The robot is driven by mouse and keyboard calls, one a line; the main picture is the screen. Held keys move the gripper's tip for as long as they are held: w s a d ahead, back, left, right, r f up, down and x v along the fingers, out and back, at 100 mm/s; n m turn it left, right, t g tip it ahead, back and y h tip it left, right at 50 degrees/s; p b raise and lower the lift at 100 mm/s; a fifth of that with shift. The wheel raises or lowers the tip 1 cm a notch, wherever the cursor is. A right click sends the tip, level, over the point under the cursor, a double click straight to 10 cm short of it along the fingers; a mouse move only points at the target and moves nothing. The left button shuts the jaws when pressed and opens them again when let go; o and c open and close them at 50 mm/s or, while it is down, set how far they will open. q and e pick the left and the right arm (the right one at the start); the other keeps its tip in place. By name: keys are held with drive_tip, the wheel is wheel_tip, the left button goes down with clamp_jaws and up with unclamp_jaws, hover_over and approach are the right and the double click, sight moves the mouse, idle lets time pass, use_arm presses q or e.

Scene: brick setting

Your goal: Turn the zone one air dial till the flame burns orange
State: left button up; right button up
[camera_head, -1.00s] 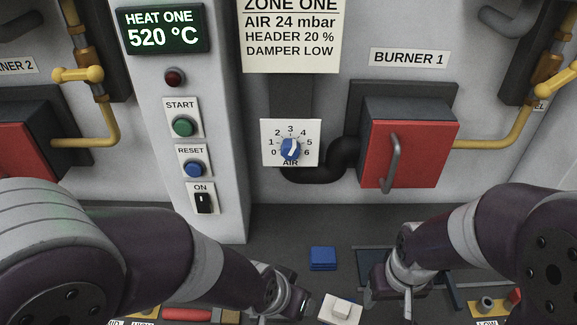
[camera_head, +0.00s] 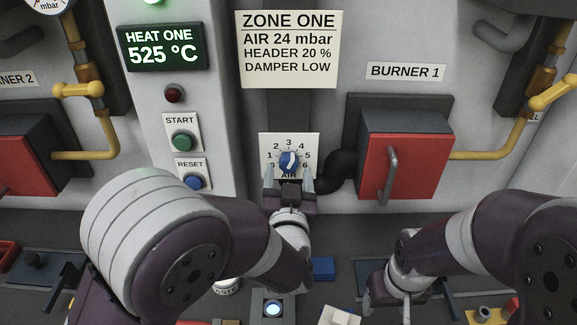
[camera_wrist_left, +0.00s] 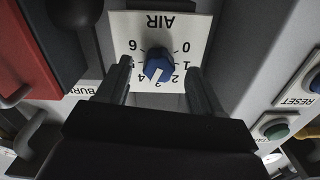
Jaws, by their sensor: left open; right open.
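The blue air dial (camera_head: 290,161) sits on a white plate (camera_head: 310,142) marked 0 to 6, under the zone one sign (camera_head: 290,50). Its white pointer stands between 3 and 4. The dial also shows upside down in the left wrist view (camera_wrist_left: 158,65). My left gripper (camera_head: 288,177) is open, its fingers at either side of the dial's lower part, with gaps visible between them and the dial. My right gripper (camera_head: 376,290) is low at the right, away from the dial, open. No flame is seen; the red burner 1 door (camera_head: 405,165) is shut.
A heat display (camera_head: 162,48) reads 525 °C. The green start button (camera_head: 182,140) and blue reset button (camera_head: 193,182) are left of the dial. A pale blue glowing disc (camera_head: 273,308) and blue block (camera_head: 322,268) lie below.

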use_arm(q)
drive_tip(key=shift+w, duration=1.1)
use_arm(e)
drive_tip(key=shift+r, duration=0.25)
use_arm(q)
drive_tip(key=c, duration=1.1)
drive_tip(key=shift+o, duration=0.2)
drive_tip(key=n+b, duration=0.1)
drive_tip(key=b, duration=0.1)
drive_tip(key=n+b, duration=0.1)
drive_tip(key=n, duration=0.1)
drive_tip(key=shift+d+f+b, duration=0.1)
drive_tip(key=shift+f+b, duration=0.15)
drive_tip(key=shift+b, duration=0.15)
drive_tip(key=n+b, duration=0.2)
drive_tip(key=shift+r+n+b, duration=0.1)
drive_tip(key=shift+n+b, duration=0.2)
use_arm(e)
wheel_tip(320, 180, down, 7)
drive_tip(key=shift+r, duration=0.15)
use_arm(q)
drive_tip(key=shift+r+n+b, duration=0.15)
drive_tip(key=shift+n+b, duration=0.4)
drive_tip(key=shift+n, duration=0.05)
use_arm(e)
drive_tip(key=shift+f, duration=0.5)
use_arm(q)
drive_tip(key=o, duration=1.1)
drive_tip(key=shift+c, duration=0.2)
